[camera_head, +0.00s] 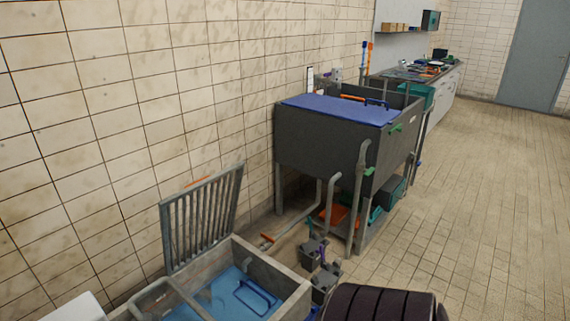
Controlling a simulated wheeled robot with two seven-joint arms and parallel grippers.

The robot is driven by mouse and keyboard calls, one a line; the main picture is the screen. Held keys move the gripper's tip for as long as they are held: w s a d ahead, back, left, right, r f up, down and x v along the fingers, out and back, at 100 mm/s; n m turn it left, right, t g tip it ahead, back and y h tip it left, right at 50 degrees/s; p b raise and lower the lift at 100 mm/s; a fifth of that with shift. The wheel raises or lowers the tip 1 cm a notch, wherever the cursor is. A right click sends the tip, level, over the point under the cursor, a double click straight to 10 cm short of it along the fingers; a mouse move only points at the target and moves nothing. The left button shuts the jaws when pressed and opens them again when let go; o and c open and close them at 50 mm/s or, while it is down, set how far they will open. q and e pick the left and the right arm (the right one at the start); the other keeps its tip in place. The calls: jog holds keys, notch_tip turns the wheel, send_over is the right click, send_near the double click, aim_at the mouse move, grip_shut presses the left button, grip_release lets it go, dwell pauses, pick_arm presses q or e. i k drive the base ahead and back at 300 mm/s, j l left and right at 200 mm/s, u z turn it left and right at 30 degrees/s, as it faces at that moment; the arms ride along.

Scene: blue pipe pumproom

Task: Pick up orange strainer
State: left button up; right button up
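I cannot tell for sure which orange thing is the strainer. An orange tray-like object (338,214) lies low under the dark grey tank (318,148), partly hidden by pipes and a tank leg. A flat orange piece (352,97) shows at the back of the blue tank top (345,110). A small orange handle (267,238) sits on the floor pipe. A sliver of orange shows behind the upright grate (201,218). Neither of my grippers is in view.
An open floor basin (293,302) with blue water and a blue handle is at the bottom, its grate leaning toward the wall. Grey blocks (312,250) stand beside it. A cluttered bench (445,85) is farther back. Tiled floor on the right is clear.

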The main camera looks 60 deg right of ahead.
aim_at(357, 219)
jog(key=l+z, duration=0.1)
jog(key=z, duration=0.3)
jog(key=k+l+z, duration=0.1)
jog(key=z, duration=0.25)
jog(key=l+z, duration=0.2)
jog(key=z, duration=0.2)
jog(key=l+z, duration=0.2)
jog(key=l, duration=0.3)
jog(key=i+l+z, duration=0.2)
jog(key=l, duration=0.35)
jog(key=l+z, duration=0.2)
jog(key=l, duration=0.3)
jog(key=i+l+z, duration=0.2)
jog(key=l, duration=0.3)
jog(key=i+l, duration=0.1)
jog(key=l, duration=0.6)
jog(key=u, duration=1.85)
jog(key=z, duration=1.85)
jog(key=i+l+u, duration=0.15)
jog(key=i+l, duration=0.3)
